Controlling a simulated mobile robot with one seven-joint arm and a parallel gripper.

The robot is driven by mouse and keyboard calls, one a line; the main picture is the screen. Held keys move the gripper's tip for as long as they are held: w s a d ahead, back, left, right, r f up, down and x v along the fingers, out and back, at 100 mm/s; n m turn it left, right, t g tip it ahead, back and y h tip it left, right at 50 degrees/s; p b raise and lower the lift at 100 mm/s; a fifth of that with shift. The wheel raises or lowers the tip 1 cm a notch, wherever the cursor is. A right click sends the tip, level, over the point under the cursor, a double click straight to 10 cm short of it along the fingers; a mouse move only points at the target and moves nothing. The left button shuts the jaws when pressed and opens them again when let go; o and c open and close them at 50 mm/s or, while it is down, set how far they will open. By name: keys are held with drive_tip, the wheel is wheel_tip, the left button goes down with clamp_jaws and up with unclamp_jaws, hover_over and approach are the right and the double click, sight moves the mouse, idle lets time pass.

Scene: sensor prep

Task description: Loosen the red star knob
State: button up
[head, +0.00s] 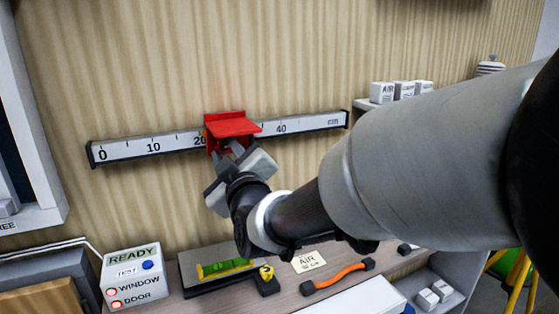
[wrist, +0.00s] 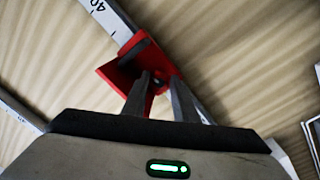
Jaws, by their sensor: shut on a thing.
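A red carriage (head: 232,125) sits on a white ruled rail (head: 155,150), just past the 20 mark. It also shows in the wrist view (wrist: 112,74), with the rail running through it. My gripper (head: 233,151) reaches up to the carriage's front from below. In the wrist view its two grey fingers (wrist: 161,78) close around a small red part, which looks like the star knob (wrist: 159,87). The fingers hide most of the knob, so its shape and turn cannot be made out.
Below, a bench holds a READY box (head: 132,274) with lights, a green level (head: 225,268), a yellow-topped item (head: 267,275) and an orange cable (head: 337,279). White blocks (head: 403,91) stand on a shelf at right.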

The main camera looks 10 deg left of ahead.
drive_tip(key=shift+n+b, duration=0.45)
drive_tip(key=shift+n, duration=0.35)
drive_tip(key=o, duration=1)
drive_tip(key=shift+r, duration=0.1)
drive_tip(key=shift+r, duration=0.15)
